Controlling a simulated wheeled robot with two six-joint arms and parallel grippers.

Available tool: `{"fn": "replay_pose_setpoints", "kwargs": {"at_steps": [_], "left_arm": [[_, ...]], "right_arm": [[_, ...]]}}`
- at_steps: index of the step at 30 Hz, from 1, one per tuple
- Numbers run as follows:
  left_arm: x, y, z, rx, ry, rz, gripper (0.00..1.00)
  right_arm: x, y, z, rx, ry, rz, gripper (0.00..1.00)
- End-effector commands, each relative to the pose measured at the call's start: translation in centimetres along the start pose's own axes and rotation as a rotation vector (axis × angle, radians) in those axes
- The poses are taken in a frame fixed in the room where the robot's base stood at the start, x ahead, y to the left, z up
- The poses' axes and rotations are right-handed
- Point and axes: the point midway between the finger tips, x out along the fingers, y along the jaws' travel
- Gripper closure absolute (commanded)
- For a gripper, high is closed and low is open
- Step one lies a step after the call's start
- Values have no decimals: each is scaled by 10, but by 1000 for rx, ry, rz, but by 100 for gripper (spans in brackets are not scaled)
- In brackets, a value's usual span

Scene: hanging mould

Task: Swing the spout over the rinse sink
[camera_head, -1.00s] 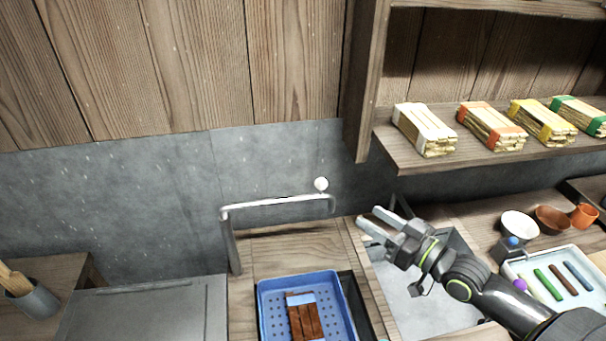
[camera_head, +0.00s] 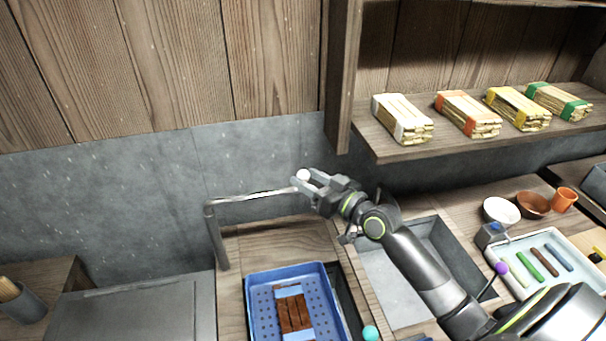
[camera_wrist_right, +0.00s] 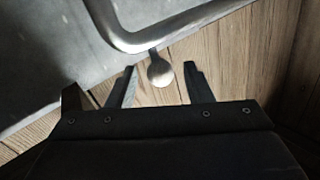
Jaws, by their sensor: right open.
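The spout (camera_head: 252,196) is a grey metal pipe that rises from the counter and runs to the right above it. A pale round knob (camera_head: 303,175) is at its right end. My right gripper (camera_head: 302,182) is open, with its fingertips at the knob. In the right wrist view the knob (camera_wrist_right: 160,72) lies between the tips of the open right gripper (camera_wrist_right: 159,80), with space on both sides. The grey sink basin (camera_head: 402,290) is to the right of the spout, partly hidden by my right arm. My left gripper is not in view.
A blue perforated tray (camera_head: 257,308) with brown blocks sits below the spout. A wooden shelf (camera_head: 400,153) with several banded stick bundles overhangs at the right. Bowls, an orange cup (camera_head: 564,200) and a pale tray of coloured sticks (camera_head: 550,290) stand right of the sink.

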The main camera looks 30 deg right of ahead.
Motion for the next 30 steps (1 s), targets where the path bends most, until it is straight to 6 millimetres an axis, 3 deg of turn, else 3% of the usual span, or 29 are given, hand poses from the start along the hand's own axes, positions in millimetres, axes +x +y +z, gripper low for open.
{"fn": "replay_pose_setpoints", "kwargs": {"at_steps": [6, 16, 26, 30], "left_arm": [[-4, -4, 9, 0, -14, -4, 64], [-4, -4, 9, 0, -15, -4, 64], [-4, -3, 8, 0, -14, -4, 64], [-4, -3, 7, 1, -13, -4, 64]], "right_arm": [[20, 0, 0, 1, 1, 1, 54], [23, 0, 0, 0, 0, 1, 54], [23, 0, 0, 0, 0, 1, 97], [23, 0, 0, 0, 0, 1, 100]]}}
